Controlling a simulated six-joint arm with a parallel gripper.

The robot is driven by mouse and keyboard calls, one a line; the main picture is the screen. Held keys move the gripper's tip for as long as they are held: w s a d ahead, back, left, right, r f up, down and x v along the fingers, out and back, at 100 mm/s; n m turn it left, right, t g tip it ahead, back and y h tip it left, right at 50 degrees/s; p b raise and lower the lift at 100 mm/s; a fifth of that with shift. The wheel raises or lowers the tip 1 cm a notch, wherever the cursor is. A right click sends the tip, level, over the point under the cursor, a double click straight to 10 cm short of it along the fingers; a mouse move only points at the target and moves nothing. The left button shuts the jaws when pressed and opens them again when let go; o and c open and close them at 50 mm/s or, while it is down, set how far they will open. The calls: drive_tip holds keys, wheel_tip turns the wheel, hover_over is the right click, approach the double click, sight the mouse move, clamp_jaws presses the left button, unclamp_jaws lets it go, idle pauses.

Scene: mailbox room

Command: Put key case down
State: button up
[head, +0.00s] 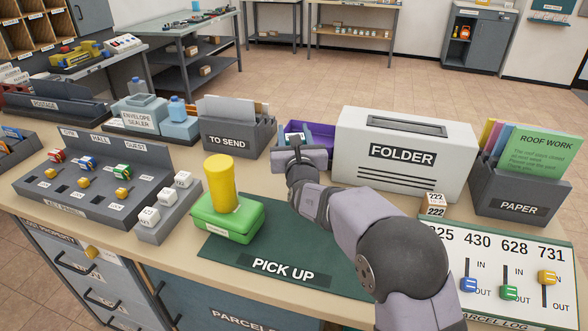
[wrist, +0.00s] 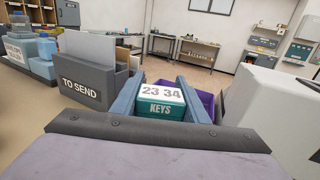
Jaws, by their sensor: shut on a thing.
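The key case is a small teal box with a white top marked 23 34 and KEYS (wrist: 161,108). In the wrist view it sits between the two blue-grey fingers of my gripper (wrist: 160,90), which is shut on it. In the head view my gripper (head: 297,148) is at the back middle of the counter, between the TO SEND box and the FOLDER box, and mostly hides the case. A purple tray (head: 322,136) lies just behind and right of the gripper. I cannot tell whether the case touches the tray or counter.
The TO SEND box (head: 237,137) stands left of my gripper and the white FOLDER box (head: 405,153) right. A green PICK UP mat (head: 290,255) lies in front, with a green case (head: 227,222) and yellow cylinder (head: 220,185) at its left. My arm crosses the mat's right side.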

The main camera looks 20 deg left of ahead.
drive_tip(key=shift+f+p, duration=0.3)
drive_tip(key=shift+f, duration=3.85)
drive_tip(key=shift+s+f+b, duration=0.1)
drive_tip(key=shift+f+b, duration=0.4)
drive_tip(key=shift+b, duration=0.15)
drive_tip(key=shift+s+d+f+b, duration=0.1)
drive_tip(key=shift+f+b, duration=0.2)
drive_tip(key=shift+f, duration=0.15)
drive_tip(key=o, duration=1.1)
drive_tip(key=shift+r, duration=0.1)
drive_tip(key=shift+r+p, duration=0.5)
drive_tip(key=shift+p, duration=0.55)
drive_tip(key=v, duration=0.4)
drive_tip(key=b+v, duration=0.1)
drive_tip(key=v, duration=0.2)
drive_tip(key=b+v, duration=0.1)
drive_tip(key=v, duration=0.3)
drive_tip(key=shift+s+d+r, duration=0.1)
drive_tip(key=shift+s+r, duration=0.15)
drive_tip(key=shift+s, duration=0.05)
